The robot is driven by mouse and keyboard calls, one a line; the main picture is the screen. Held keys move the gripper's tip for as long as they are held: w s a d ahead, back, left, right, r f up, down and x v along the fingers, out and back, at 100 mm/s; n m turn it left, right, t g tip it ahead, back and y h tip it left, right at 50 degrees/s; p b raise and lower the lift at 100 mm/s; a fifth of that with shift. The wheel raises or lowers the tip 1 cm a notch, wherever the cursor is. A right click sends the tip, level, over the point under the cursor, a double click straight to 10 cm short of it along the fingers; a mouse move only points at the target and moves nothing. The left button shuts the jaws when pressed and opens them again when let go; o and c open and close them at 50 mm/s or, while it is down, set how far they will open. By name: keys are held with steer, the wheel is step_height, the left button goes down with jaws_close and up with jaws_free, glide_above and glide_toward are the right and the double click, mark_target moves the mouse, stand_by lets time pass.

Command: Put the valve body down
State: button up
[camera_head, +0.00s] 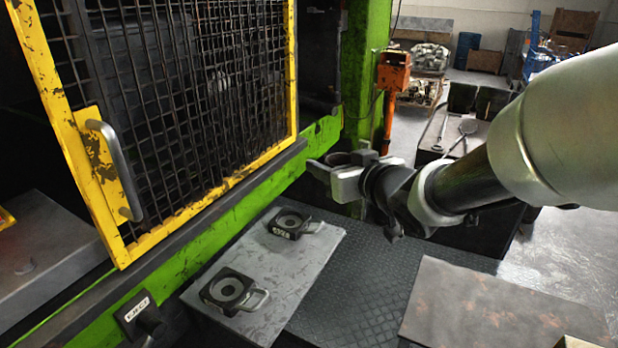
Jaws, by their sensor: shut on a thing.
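My gripper (348,171) is in the middle of the view, in the air to the right of the yellow mesh door and past the far end of the metal plate. Its jaws are shut on a dark brownish rounded piece, which I take to be the valve body (339,159). The fingers hide much of this piece, so its full shape and tilt cannot be told. Nothing is visible touching it from below.
A grey metal plate (262,322) bears two dark square blocks with round recesses and handles, one near (230,291) and one far (289,223). The yellow mesh door (110,190) is at left. Tongs and a ladle (467,127) lie behind.

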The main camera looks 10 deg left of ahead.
steer(key=s+d+f+n+g+y+b, duration=0.25)
steer(key=s+f+b, duration=0.4)
steer(key=f, duration=0.75)
steer(key=b, duration=0.4)
glide_above(265, 253)
steer(key=f, duration=0.1)
steer(key=shift+n+t+y, duration=0.25)
steer(key=shift+t+y, duration=0.1)
steer(key=shift+w+f+b, duration=0.15)
steer(key=shift+f+b, duration=0.6)
steer(key=shift+f, duration=2.1)
steer(key=shift+f+b, duration=0.25)
steer(key=shift+b, duration=0.05)
steer(key=o, duration=1.4)
steer(key=shift+r, duration=0.15)
